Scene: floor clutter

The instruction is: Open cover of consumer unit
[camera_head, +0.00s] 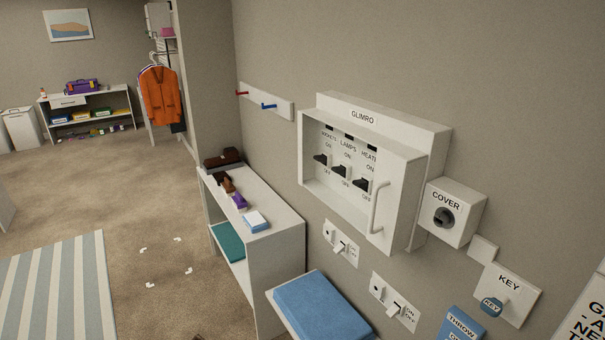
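The consumer unit (363,117) is a white box labelled GLIMRO on the wall at right of centre. Its front cover (391,225) is a white frame with a vertical white handle (377,208) near its right side. Several black switches (341,170) show inside the frame; I cannot tell whether clear glazing lies in front. The cover looks shut. Right of it is a white box labelled COVER (446,201) with a dark round knob or lock (444,217). Lower right, a plate labelled KEY (513,288) carries a blue key (491,306). Neither gripper is in view.
Two wall switches (340,243) (394,302) sit below the unit. A white shelf (273,243) with small items and a blue-cushioned seat (320,308) stand beneath. A blue THROW box (461,326) is at bottom right. Carpet at left is mostly clear, with a striped rug (55,285).

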